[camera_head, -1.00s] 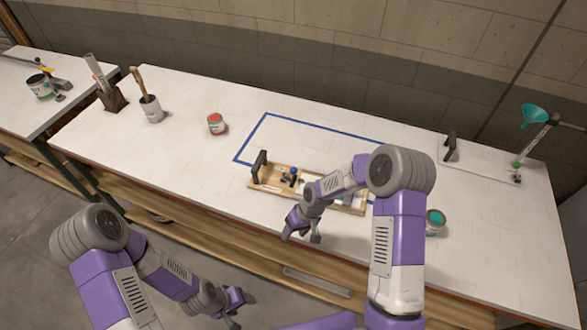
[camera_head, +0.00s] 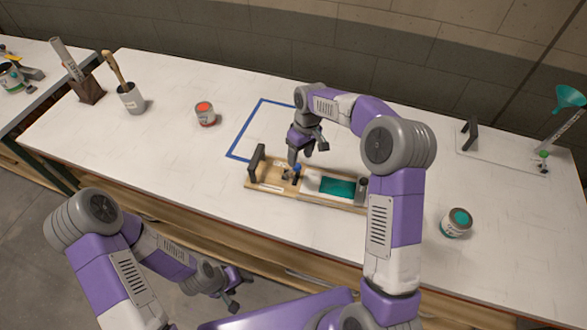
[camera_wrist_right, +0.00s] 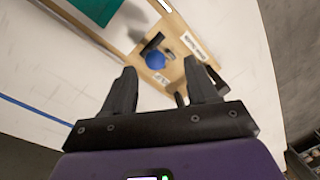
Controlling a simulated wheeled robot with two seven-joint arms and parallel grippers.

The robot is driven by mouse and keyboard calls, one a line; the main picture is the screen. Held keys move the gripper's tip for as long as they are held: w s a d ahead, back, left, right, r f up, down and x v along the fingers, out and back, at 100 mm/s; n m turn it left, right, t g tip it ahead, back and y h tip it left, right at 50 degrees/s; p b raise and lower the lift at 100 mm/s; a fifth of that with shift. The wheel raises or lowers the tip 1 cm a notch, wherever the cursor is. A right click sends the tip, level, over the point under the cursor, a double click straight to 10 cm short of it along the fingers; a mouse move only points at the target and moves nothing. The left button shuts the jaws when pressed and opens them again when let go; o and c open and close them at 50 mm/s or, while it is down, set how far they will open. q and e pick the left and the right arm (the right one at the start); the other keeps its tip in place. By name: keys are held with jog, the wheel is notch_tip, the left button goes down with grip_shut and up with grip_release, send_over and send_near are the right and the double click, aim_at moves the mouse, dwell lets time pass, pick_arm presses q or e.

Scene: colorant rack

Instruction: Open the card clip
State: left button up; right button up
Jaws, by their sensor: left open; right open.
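A wooden board (camera_head: 256,184) lies near the front edge of the table, with a black upright handle at its left end. The clip with a blue knob (camera_head: 297,168) stands on the board, left of a white card with a dark green patch (camera_head: 337,187). My right gripper (camera_head: 308,155) is open and empty, above and just behind the clip. In the right wrist view the blue knob (camera_wrist_right: 155,60) shows between the fingertips, beyond them and apart from them. Whether the clip is shut is too small to tell. My left gripper (camera_head: 230,293) is open and empty, low before the table.
A blue tape outline (camera_head: 243,137) lies behind the board. An orange-topped can (camera_head: 205,114) stands left and a teal-topped can (camera_head: 456,222) right. A brush pot (camera_head: 132,99) is further left, and a teal funnel stand (camera_head: 570,97) at the far right.

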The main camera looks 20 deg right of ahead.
aim_at(292, 170)
jog(key=w+f, duration=0.1)
jog(key=f+b, duration=0.1)
jog(key=shift+w+f, duration=0.35)
jog(key=shift+w, duration=0.05)
jog(key=shift+w+f, duration=0.1)
jog(key=shift+f, duration=0.2)
jog(key=shift+s+a+f, duration=0.1)
jog(key=shift+s+f, duration=0.1)
jog(key=shift+f, duration=0.1)
pick_arm(q)
jog(key=shift+w+f+b, duration=0.2)
jog(key=shift+w+f, duration=0.2)
jog(key=shift+f, duration=0.35)
jog(key=shift+w+f+b, duration=0.2)
jog(key=shift+w+f, duration=0.15)
jog(key=shift+f, duration=0.35)
pick_arm(e)
jog(key=shift+s+a+f, duration=0.1)
jog(key=shift+a+f, duration=0.05)
jog(key=shift+f, duration=0.85)
jog(key=shift+s+a+f, duration=0.1)
jog(key=shift+f, duration=0.9)
jog(key=shift+s+a+f, duration=0.1)
jog(key=shift+a+f, duration=0.05)
jog(key=shift+f, duration=0.85)
grip_shut()
